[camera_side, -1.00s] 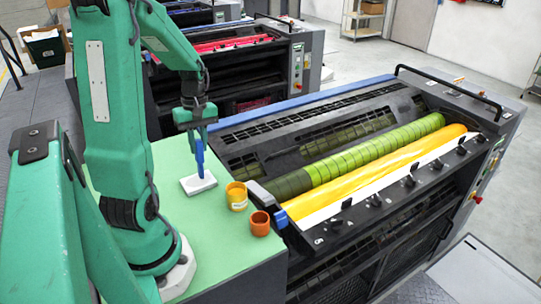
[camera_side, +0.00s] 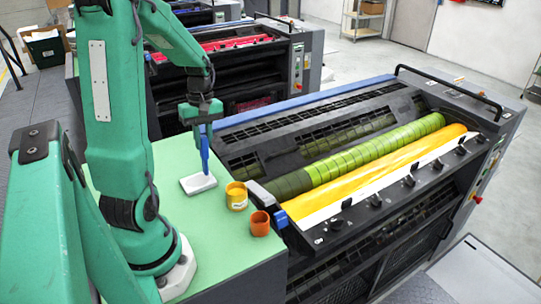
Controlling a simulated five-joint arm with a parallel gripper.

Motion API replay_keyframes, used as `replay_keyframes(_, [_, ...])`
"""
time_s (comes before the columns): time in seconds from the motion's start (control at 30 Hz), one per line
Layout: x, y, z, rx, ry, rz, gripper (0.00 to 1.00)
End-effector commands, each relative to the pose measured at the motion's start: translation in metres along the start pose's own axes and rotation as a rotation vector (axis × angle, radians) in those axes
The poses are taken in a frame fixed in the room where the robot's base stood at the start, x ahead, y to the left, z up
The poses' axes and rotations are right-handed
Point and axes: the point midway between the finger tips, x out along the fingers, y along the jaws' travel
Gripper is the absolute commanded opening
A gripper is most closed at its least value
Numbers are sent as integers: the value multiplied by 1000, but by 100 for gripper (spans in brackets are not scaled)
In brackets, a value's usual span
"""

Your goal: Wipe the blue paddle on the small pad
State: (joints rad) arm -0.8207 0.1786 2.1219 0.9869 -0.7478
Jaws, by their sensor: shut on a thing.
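The blue paddle (camera_side: 204,158) hangs upright from my gripper (camera_side: 201,122), which is shut on its upper end. The paddle's lower end is at the small white pad (camera_side: 196,186), near the pad's right part. I cannot tell whether it touches the pad or is just above it. The pad lies flat on the green tabletop (camera_side: 225,258). Any mark on the pad is too small to make out.
A yellow cup (camera_side: 237,199) and an orange cup (camera_side: 260,226) stand right of the pad, near the table's edge. The ink unit with its green roller (camera_side: 370,157) and yellow roller (camera_side: 375,172) lies further right. The front of the tabletop is clear.

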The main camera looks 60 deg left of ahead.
Motion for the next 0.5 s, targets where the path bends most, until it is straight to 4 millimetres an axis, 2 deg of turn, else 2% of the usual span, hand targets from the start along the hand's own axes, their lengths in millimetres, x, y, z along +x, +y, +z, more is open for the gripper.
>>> replay_keyframes(0.5, [-44,-4,4,-1,2,2,0])
